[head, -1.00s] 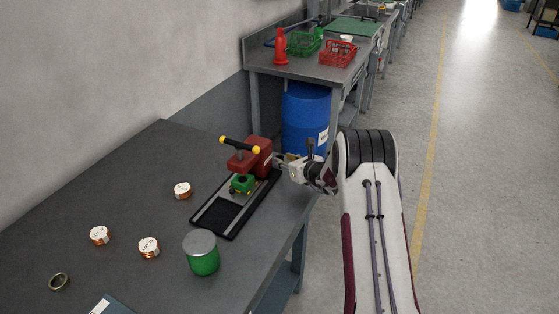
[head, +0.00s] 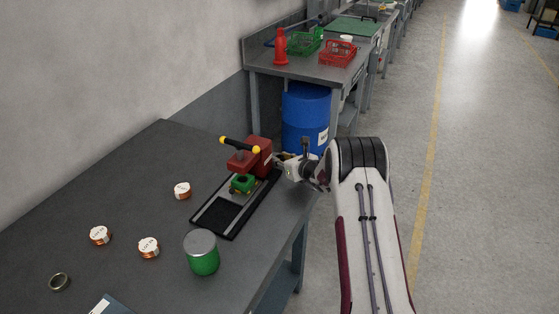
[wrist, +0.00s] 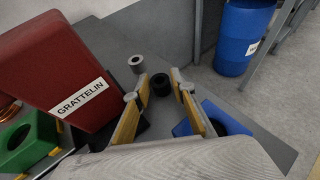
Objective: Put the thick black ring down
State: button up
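In the wrist view, the thick black ring (wrist: 159,84) shows between and just beyond my fingertips, against the grey bench top. My gripper (wrist: 160,88) is open, with its yellow-padded fingers spread on either side of the ring. In the head view my gripper (head: 284,168) is at the right of the red press, and the black ring is hidden there.
A grey ring (wrist: 136,63) lies beyond the black one. A blue block with a dark hole (wrist: 212,119) stands right of the fingers. The red press (head: 258,156) is close on the left. A green tin (head: 201,257) and copper coils (head: 149,247) stand farther left on the bench (head: 110,180).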

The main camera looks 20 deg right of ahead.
aim_at(281, 159)
grip_shut()
jog(key=shift+r, duration=0.1)
notch_tip(281, 159, up, 18)
dwell(0.7)
dwell(0.5)
